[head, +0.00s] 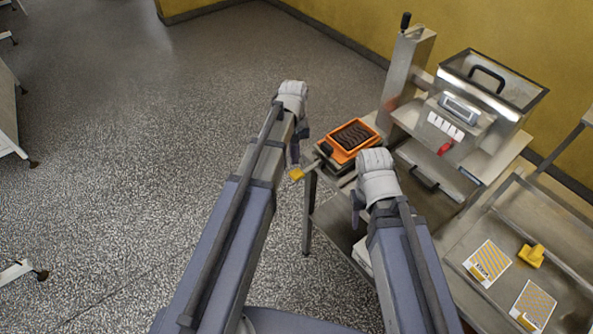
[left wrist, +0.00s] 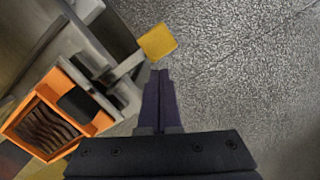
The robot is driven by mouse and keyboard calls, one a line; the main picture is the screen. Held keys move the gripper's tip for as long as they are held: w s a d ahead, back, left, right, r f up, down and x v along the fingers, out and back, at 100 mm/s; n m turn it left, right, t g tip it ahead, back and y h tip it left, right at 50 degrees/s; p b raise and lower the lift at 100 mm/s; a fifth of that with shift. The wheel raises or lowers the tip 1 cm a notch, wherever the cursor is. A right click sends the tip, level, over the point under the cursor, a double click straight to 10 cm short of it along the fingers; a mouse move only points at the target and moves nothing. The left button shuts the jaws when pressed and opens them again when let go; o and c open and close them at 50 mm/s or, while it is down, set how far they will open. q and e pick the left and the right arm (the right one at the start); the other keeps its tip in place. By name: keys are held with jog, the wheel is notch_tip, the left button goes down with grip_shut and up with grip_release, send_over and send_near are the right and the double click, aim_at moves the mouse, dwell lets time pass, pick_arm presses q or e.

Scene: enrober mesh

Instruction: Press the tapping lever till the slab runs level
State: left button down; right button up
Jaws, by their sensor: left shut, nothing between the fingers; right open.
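The tapping lever ends in a yellow pad (head: 296,174), which sticks out left of the machine's table; in the left wrist view the pad (left wrist: 157,41) sits on a grey bar. An orange mould (head: 366,147) holds a dark brown slab (head: 353,135) with a wavy, ridged surface. The mould's orange rim (left wrist: 88,72) also shows in the left wrist view. My left gripper (head: 294,160) is shut and empty, its tips (left wrist: 154,73) close to the yellow pad; contact cannot be told. My right gripper (head: 357,208) is open, low beside the table, partly hidden by its wrist.
The steel enrober (head: 485,95) with a red knob (head: 445,149) stands right of the mould. A steel tray (head: 515,245) at right holds printed cards (head: 487,263) and a yellow piece (head: 531,255).

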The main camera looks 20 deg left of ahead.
aim_at(296, 172)
pick_arm(q)
notch_tip(296, 172, up, 7)
jog(key=p, duration=0.5)
jog(key=shift+w+f+p, duration=0.2)
jog(key=shift+w+p, duration=0.15)
jog(key=shift+p, duration=0.05)
pick_arm(e)
notch_tip(296, 172, up, 7)
jog(key=shift+f, duration=0.2)
pick_arm(q)
jog(key=shift+a, duration=0.1)
jog(key=s, duration=0.2)
jog(key=s+d, duration=0.1)
jog(key=shift+d+r+p, duration=0.1)
jog(key=shift+r+p, duration=0.25)
jog(key=shift+r, duration=0.05)
pick_arm(e)
jog(key=shift+r, duration=0.4)
pick_arm(q)
jog(key=shift+f, duration=0.1)
pick_arm(e)
jog(key=shift+f, duration=0.1)
pick_arm(q)
jog(key=shift+f, duration=0.1)
pick_arm(e)
jog(key=shift+f, duration=0.1)
